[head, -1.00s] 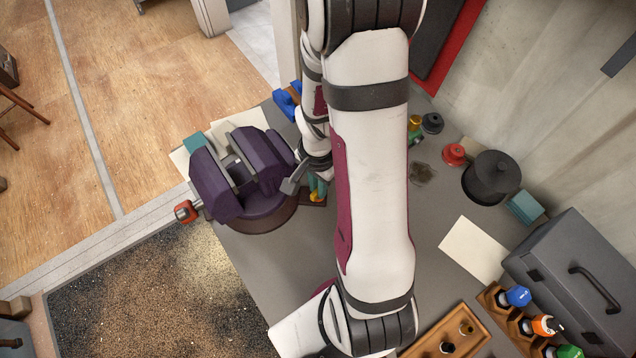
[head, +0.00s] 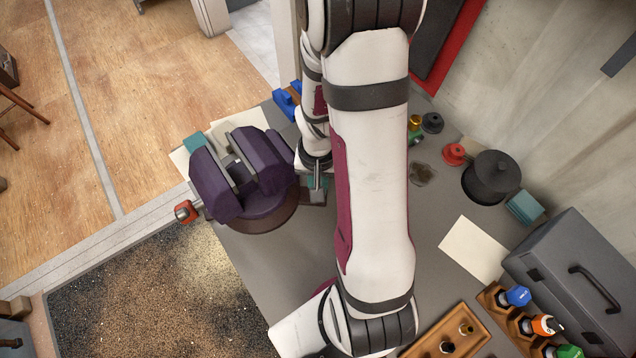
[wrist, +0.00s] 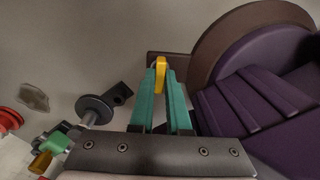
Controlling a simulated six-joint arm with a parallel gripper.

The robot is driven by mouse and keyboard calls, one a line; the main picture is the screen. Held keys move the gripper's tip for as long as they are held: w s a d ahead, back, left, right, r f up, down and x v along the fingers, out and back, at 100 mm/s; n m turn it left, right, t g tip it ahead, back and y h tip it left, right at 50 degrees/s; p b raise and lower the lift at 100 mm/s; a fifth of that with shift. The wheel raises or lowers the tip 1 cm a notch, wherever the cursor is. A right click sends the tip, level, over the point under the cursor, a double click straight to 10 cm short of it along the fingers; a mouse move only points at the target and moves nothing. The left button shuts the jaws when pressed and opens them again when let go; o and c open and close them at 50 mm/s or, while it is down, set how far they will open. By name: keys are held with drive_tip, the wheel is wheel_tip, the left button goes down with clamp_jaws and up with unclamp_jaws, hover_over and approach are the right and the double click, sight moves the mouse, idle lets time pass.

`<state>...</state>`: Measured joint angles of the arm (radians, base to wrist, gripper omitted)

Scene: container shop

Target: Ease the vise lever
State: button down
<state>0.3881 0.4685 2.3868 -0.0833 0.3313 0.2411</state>
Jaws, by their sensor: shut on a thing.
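The purple vise (head: 240,180) stands on its round brown base at the left of the bench; its purple body (wrist: 265,90) fills the right of the wrist view. An orange-red handle end (head: 185,211) sticks out on its left. In the wrist view my gripper (wrist: 163,85) has teal fingers closed on a yellow lever (wrist: 160,72), beside the brown base (wrist: 215,45). In the head view my gripper (head: 316,186) is just right of the vise, partly hidden by my arm. The lever's yellow part is hidden there.
A black lidded pot (head: 491,178), a red knob (head: 454,154) and a grey toolbox (head: 575,275) stand on the right. A wooden tray (head: 445,330) is at the front. Paper (head: 474,249) lies on the grey bench. A dark disc-headed part (wrist: 95,108) shows in the wrist view.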

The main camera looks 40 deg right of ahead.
drive_tip(key=n, duration=0.4)
drive_tip(key=shift+n, duration=2.1)
drive_tip(key=c, duration=0.9)
unclamp_jaws()
drive_tip(key=shift+r, duration=0.1)
wheel_tip(320, 180, up, 16)
drive_tip(key=shift+f, duration=0.2)
